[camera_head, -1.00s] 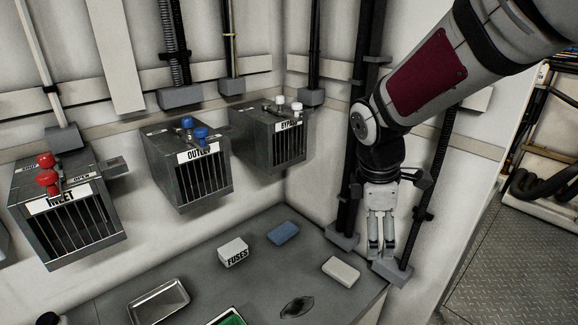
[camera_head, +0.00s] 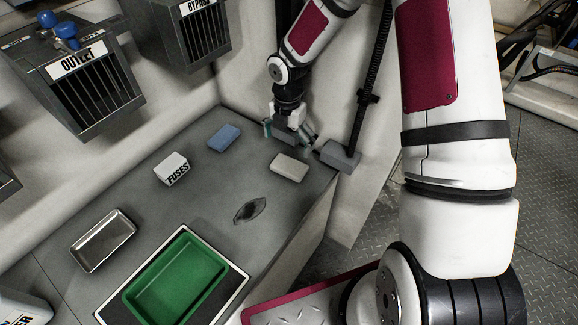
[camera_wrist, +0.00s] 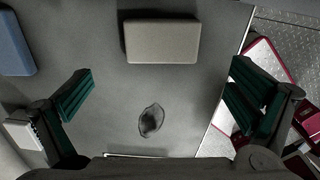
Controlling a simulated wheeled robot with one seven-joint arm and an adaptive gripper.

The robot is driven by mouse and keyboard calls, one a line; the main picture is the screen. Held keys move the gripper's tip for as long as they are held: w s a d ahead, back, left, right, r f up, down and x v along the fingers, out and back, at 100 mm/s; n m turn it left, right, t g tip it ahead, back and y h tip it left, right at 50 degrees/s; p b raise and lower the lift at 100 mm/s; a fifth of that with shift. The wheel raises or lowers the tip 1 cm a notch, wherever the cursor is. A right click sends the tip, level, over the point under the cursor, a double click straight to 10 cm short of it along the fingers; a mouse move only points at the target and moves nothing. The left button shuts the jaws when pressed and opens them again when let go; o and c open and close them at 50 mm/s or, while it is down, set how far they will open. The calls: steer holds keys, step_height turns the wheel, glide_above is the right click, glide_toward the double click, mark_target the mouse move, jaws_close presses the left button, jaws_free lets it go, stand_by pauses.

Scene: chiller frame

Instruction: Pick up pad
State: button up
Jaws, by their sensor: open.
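A light grey, flat rectangular pad (camera_head: 289,167) lies on the grey bench top near its right end. It also shows in the wrist view (camera_wrist: 162,41), at the top centre. A blue flat pad (camera_head: 224,137) lies to its left; part of it shows at the left edge of the wrist view (camera_wrist: 14,45). My gripper (camera_head: 288,134) is just behind the grey pad in the head view. In the wrist view the fingers (camera_wrist: 161,92) are wide apart and empty, with bare bench between them. The grey pad is beyond the fingertips, apart from them.
A white FUSES box (camera_head: 171,168), a metal tray (camera_head: 103,241) and a green bin (camera_head: 174,278) stand on the bench. A dark patch (camera_head: 250,210) marks its surface. Vent boxes (camera_head: 80,75) hang on the wall.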

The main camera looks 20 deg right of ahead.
mark_target(289, 165)
steer(key=f, duration=1)
steer(key=shift+d+b, duration=0.2)
steer(key=shift+b, duration=0.15)
steer(key=shift+r, duration=0.1)
steer(key=shift+c, duration=0.2)
steer(key=c, duration=0.6)
